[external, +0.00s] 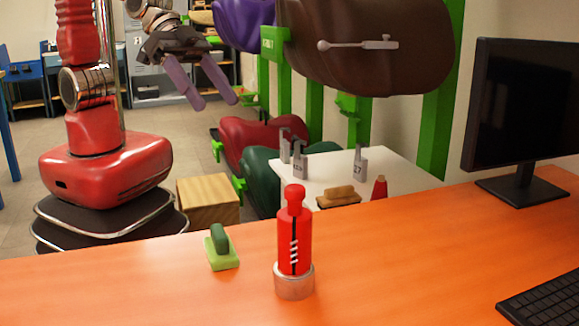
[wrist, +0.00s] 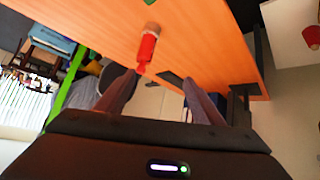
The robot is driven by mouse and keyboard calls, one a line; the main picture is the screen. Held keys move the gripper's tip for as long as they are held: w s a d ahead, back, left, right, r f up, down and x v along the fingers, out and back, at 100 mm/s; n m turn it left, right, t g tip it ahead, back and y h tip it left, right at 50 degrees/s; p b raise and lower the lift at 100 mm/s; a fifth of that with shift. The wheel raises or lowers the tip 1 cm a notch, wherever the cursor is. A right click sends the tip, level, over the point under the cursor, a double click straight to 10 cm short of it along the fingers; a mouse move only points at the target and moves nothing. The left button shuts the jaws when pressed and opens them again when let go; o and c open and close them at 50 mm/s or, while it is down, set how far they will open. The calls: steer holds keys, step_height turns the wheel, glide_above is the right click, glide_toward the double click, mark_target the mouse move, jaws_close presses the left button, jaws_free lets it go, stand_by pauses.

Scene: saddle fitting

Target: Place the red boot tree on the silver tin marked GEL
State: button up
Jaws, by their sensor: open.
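The red boot tree (external: 293,240), with a rounded knob on top and white lacing on a dark strip, stands upright on a silver tin (external: 295,283) on the orange table. Its base meets the tin's top, and I cannot read any marking on the tin. In the wrist view the boot tree (wrist: 147,50) and the tin (wrist: 152,28) show beyond my fingers. My gripper (external: 214,100) is open and empty, raised behind the table, well apart from the boot tree. Its two fingers also show spread in the wrist view (wrist: 160,95).
A green-handled brush (external: 221,249) lies left of the tin. A monitor (external: 525,110) and keyboard (external: 548,300) occupy the table's right. Behind are a wooden block (external: 208,200), a white side table (external: 400,178) with small items, and saddles on green posts (external: 440,100). The table's left front is clear.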

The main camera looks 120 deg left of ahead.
steer(key=s+a+r+g, duration=0.1)
steer(key=s+a, duration=0.2)
steer(key=s, duration=0.4)
steer(key=s+a+r+g+y, duration=0.1)
steer(key=s+a, duration=0.2)
steer(key=s, duration=0.4)
steer(key=s+a+r+n+g+y, duration=0.1)
steer(key=s+a, duration=0.3)
steer(key=s, duration=0.4)
steer(key=shift+g, duration=0.3)
